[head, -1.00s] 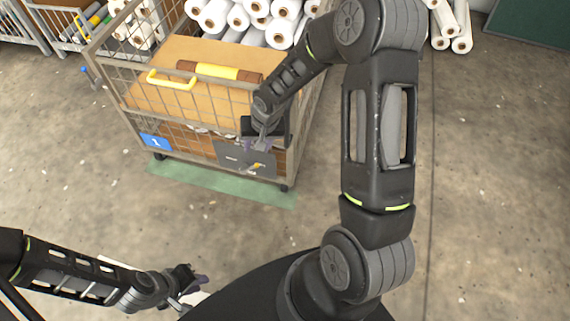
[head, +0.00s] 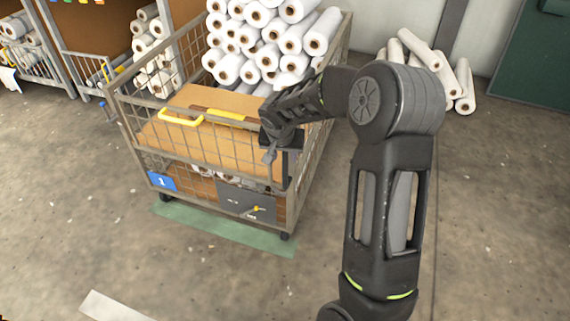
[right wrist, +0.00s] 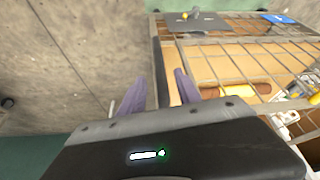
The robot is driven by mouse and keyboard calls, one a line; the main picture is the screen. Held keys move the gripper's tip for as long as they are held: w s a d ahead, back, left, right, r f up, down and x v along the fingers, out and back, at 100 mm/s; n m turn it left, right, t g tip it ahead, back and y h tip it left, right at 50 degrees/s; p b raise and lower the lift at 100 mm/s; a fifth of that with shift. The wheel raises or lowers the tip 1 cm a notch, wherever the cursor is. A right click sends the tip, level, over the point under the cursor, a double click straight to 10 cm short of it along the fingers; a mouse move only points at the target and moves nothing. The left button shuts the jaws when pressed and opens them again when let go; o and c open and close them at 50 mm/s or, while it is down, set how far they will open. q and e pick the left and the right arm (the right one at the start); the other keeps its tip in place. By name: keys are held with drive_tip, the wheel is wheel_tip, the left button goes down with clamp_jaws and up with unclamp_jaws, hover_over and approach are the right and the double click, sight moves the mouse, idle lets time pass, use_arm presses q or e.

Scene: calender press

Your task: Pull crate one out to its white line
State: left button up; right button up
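Crate one (head: 140,150) is a wire-mesh cart with a blue "1" label (head: 162,181) and a yellow handle (head: 181,119) on its front rail. A grey panel with a yellow lever (head: 258,209) sits low on its front. The white line (head: 115,306) lies on the floor in front, at the bottom left. My right gripper (head: 270,155) is at the crate's front right corner. In the right wrist view its two purple fingers (right wrist: 158,92) are apart, with the crate's corner post (right wrist: 160,60) showing between them. I cannot tell whether they reach around it. My left gripper is out of view.
A green strip (head: 220,230) lies on the floor along the crate's front edge. White rolls (head: 270,40) are stacked in and behind the crate. More racks (head: 60,50) stand at the left, and loose rolls (head: 463,85) lean at the back right. The floor in front is clear.

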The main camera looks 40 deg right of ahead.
sight(285, 161)
drive_tip(key=x, duration=0.7)
drive_tip(key=shift+f, duration=0.1)
drive_tip(key=shift+c, duration=0.2)
clamp_jaws()
idle(1.1)
